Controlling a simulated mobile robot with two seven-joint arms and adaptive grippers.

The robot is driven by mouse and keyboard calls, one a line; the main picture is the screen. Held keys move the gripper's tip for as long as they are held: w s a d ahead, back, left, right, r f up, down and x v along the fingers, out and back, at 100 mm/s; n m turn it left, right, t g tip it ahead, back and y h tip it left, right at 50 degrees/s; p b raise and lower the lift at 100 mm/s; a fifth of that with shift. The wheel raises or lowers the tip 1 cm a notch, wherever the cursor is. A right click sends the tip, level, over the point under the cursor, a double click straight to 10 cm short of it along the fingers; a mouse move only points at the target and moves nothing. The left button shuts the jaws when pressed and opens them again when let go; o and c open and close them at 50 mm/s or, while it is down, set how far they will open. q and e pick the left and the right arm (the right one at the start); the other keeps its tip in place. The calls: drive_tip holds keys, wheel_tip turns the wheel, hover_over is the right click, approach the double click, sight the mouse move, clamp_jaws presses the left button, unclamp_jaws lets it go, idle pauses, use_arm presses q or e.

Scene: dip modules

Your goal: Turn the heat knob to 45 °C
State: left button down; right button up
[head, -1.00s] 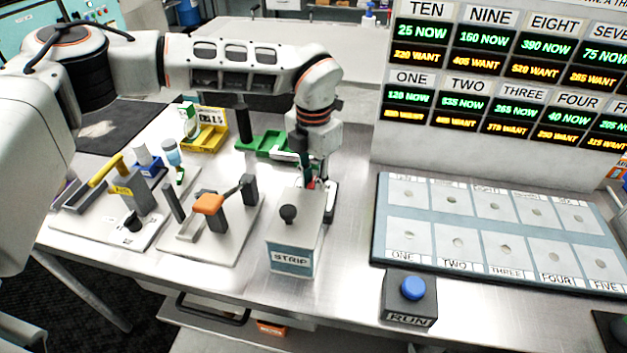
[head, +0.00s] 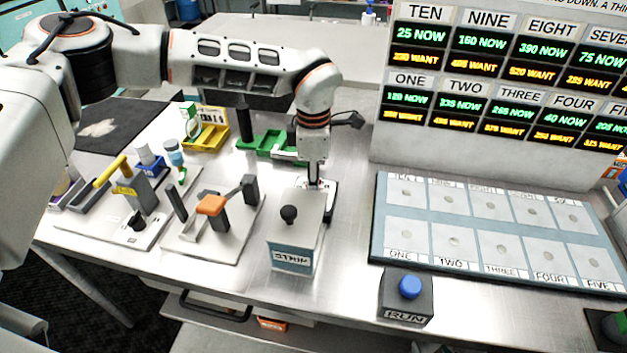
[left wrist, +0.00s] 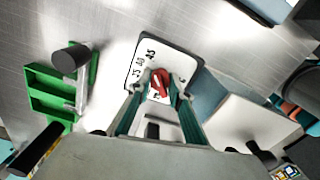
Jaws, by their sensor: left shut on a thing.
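In the left wrist view the heat knob (left wrist: 160,83) is a red pointer knob on a white dial plate (left wrist: 168,52) with a dark edge. Several numbers are printed along the plate's left side, small and hard to read. My left gripper (left wrist: 161,90) has its two teal fingers on either side of the knob, shut on it. The exact setting of the pointer is unclear. In the head view my left gripper (head: 316,182) points down at the dial plate (head: 331,202), which is partly hidden behind the STRIP box. I cannot make out my right gripper.
The STRIP box (head: 292,240) with a black ball knob (head: 289,213) stands close in front of the dial. A green tray (head: 262,146) lies behind it. The RUN button (head: 410,287) and a slotted board (head: 478,241) are to the right. Small fixtures stand left.

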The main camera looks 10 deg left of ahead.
use_arm(q)
drive_tip(key=shift+w+r+m, duration=0.1)
drive_tip(key=shift+m, duration=0.2)
idle(0.4)
drive_tip(key=c, duration=1.8)
unclamp_jaws()
wheel_tip(320, 180, up, 12)
drive_tip(key=shift+f, duration=0.1)
